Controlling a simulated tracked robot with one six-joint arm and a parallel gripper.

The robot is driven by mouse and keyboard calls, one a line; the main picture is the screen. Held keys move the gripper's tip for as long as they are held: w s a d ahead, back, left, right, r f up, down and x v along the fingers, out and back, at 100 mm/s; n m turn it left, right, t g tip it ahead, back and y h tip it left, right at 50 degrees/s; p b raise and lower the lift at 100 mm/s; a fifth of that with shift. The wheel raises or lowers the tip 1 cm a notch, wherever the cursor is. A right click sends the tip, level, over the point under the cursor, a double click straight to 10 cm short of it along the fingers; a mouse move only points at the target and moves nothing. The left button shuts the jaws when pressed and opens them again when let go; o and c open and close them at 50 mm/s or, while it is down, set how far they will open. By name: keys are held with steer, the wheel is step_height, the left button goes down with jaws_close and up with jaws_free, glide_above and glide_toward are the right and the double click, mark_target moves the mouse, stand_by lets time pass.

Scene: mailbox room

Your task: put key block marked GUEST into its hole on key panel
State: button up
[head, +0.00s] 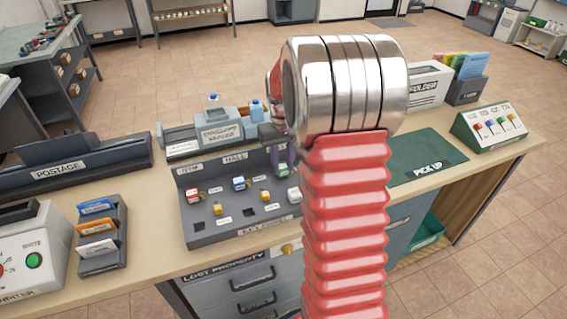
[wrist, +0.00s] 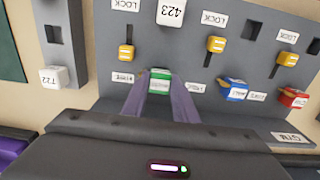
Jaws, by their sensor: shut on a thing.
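The grey key panel (head: 232,226) stands on the counter in the head view and fills the upper part of the wrist view (wrist: 190,62). My gripper (wrist: 158,94), with purple fingers, is shut on a green block (wrist: 159,76) with a pale top. The block is at the panel face, in line with the blue block (wrist: 233,90) and the red block (wrist: 292,98). I cannot read its mark or tell how deep it sits. In the head view my gripper (head: 283,168) is partly hidden behind my arm.
Yellow sliders (wrist: 215,44) stand in slots by LOCK labels. White blocks marked 423 (wrist: 171,12) and 722 (wrist: 54,78) are near. A grey-green machine (head: 220,130) stands behind the panel, a card rack (head: 100,240) to its left, and a green PICK UP mat (head: 425,155) to the right.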

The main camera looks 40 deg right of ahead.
steer(key=shift+f, duration=0.25)
steer(key=o, duration=1.1)
steer(key=shift+r, duration=0.15)
steer(key=shift+r, duration=3.4)
